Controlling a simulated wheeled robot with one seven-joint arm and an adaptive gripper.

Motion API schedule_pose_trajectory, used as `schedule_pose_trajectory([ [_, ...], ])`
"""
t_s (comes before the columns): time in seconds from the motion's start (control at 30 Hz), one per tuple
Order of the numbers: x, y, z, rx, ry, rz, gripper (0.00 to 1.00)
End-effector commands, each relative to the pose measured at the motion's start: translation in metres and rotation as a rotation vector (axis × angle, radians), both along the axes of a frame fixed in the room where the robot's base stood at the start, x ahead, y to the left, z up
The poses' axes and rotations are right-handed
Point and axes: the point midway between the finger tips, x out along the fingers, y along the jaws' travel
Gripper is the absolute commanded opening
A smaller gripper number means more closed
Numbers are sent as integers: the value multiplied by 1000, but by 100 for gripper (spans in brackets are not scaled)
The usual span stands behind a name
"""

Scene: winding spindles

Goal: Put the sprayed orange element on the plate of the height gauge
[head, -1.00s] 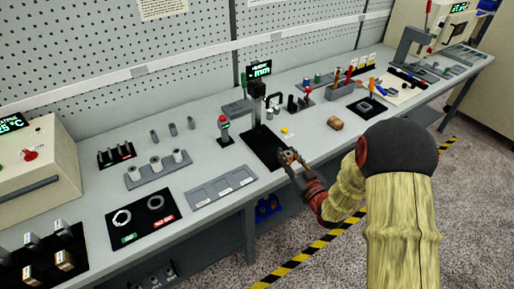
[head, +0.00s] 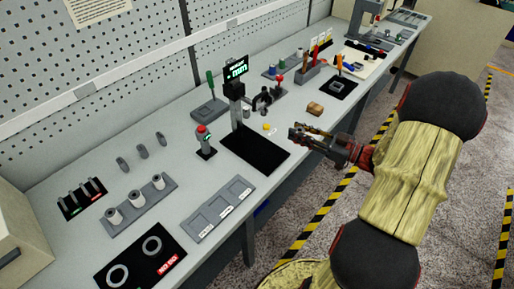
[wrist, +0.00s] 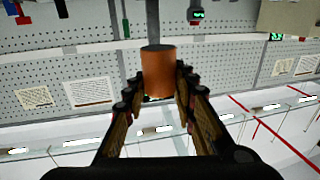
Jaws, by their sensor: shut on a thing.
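The orange element (wrist: 158,75) is a short copper-orange cylinder in the wrist view. My gripper (wrist: 160,90) is shut on it, with one finger on each side. A grey rod shows above the element; I cannot tell whether it belongs to it. In the head view my gripper (head: 297,133) is right of the height gauge (head: 237,105), near the table's front edge, and the element is hard to make out there. The gauge has a dark post, a green "mm" display and a black plate (head: 262,153) at its foot. The gripper is apart from the plate.
A red-topped button post (head: 204,140) stands left of the gauge. A grey tray (head: 218,208) with compartments is at the front left.

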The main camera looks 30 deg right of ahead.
Motion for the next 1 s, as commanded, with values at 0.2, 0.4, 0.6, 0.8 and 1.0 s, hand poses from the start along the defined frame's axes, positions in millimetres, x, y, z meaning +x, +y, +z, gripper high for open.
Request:
schedule_pose_trajectory([
  [0.2,37,29,-24,2,1,8,1],
  [0.4,72,54,-48,3,2,6,1],
  [0.6,93,68,-79,1,2,4,1],
  [0.8,101,72,-88,0,0,2,1],
  [1.0,107,77,-109,2,1,1,1],
])
